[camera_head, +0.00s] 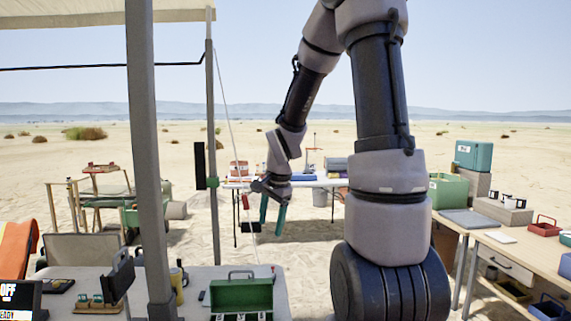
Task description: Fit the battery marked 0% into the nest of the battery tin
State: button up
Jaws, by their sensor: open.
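My gripper (271,226) hangs at mid-picture with its two teal fingers apart and pointing down. I see nothing between them. A green open box with a handle (241,295) stands at the front edge of the near table; small pale labels show along its front, too small to read surely. I cannot tell whether it is the battery tin. No battery marked 0% can be made out, and no nest is clearly visible. The gripper is above and beyond the green box, apart from it.
A cluttered wooden table (505,250) stands right, a white-topped table (310,182) behind.

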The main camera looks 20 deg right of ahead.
jog(key=s+a+r+n+t, duration=0.1)
jog(key=s+r+n, duration=0.3)
jog(key=s+r, duration=0.4)
jog(key=s+a+r+n+t+y, duration=0.1)
jog(key=s+r+n+t, duration=0.1)
jog(key=s+r+n, duration=0.3)
jog(key=s+r, duration=0.3)
jog(key=r, duration=0.3)
jog(key=shift+s+a+t, duration=0.4)
